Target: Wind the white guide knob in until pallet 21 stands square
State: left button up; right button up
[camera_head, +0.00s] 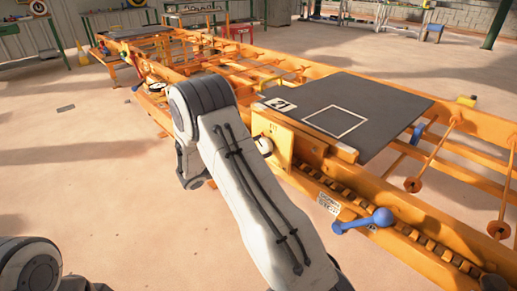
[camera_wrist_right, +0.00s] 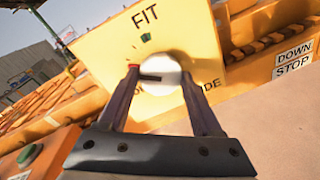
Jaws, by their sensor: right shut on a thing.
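The white guide knob (camera_head: 265,145) sits on a yellow panel on the near side of the orange conveyor. In the right wrist view the knob (camera_wrist_right: 162,66) is round with a dark slot, below the word FIT. My right gripper (camera_wrist_right: 158,78) is shut on it, one finger on each side. In the head view my right arm hides this gripper. Pallet 21 (camera_head: 385,98) is a dark grey plate with a white square outline and a 21 label, lying on the conveyor beside the panel. I cannot tell whether it stands exactly square. My left gripper is out of view.
A blue-handled lever (camera_head: 365,221) sticks out from the conveyor's near side. A DOWN/STOP sign (camera_wrist_right: 292,62) is right of the knob, and a green button (camera_wrist_right: 27,154) is at lower left in the wrist view. Another dark plate (camera_head: 139,32) lies at the far end.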

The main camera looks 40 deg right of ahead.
jog(key=o, duration=1.4)
jog(key=shift+c, duration=0.2)
jog(key=a+p, duration=0.2)
jog(key=a, duration=0.8)
jog(key=shift+a+r, duration=0.25)
jog(key=shift+r, duration=0.05)
jog(key=shift+s, duration=0.1)
